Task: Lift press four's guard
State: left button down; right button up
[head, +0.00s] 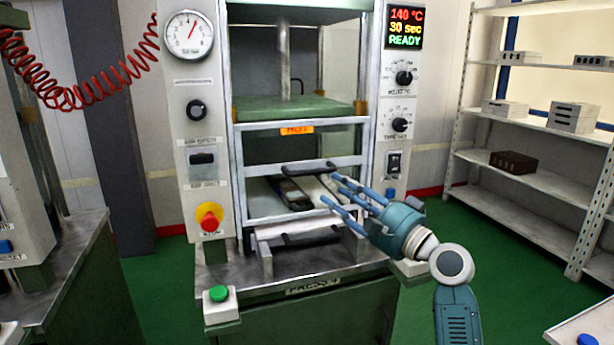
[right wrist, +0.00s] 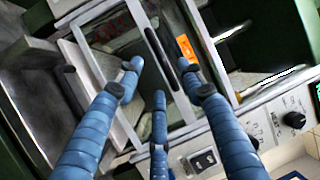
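Press four (head: 335,255) stands in the middle of the head view. Its guard (head: 346,131) is a grey metal frame across the front, with an orange "HOT" label (head: 297,129) near its top and a black handle (head: 305,168) on a crossbar. The guard is down in front of the lower opening. My right gripper (head: 340,191) is in front of the guard, with its blue fingers spread and empty, just below and right of the handle. In the right wrist view the handle (right wrist: 160,57) lies beyond the fingertips, seemingly apart from them. My left gripper is out of view.
A lower black handle (head: 308,238) sits on a pale tray front below the guard. A red emergency stop (head: 209,217) and green button (head: 218,293) are at the left. A white shelf rack (head: 530,180) stands at the right. Another machine is at the far left.

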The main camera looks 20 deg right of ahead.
aim_at(312, 174)
jog(key=p+x, duration=0.2)
jog(key=x, duration=0.7)
jog(key=shift+w, duration=0.35)
jog(key=shift+w+a, duration=0.2)
jog(key=shift+w, duration=0.35)
grip_shut()
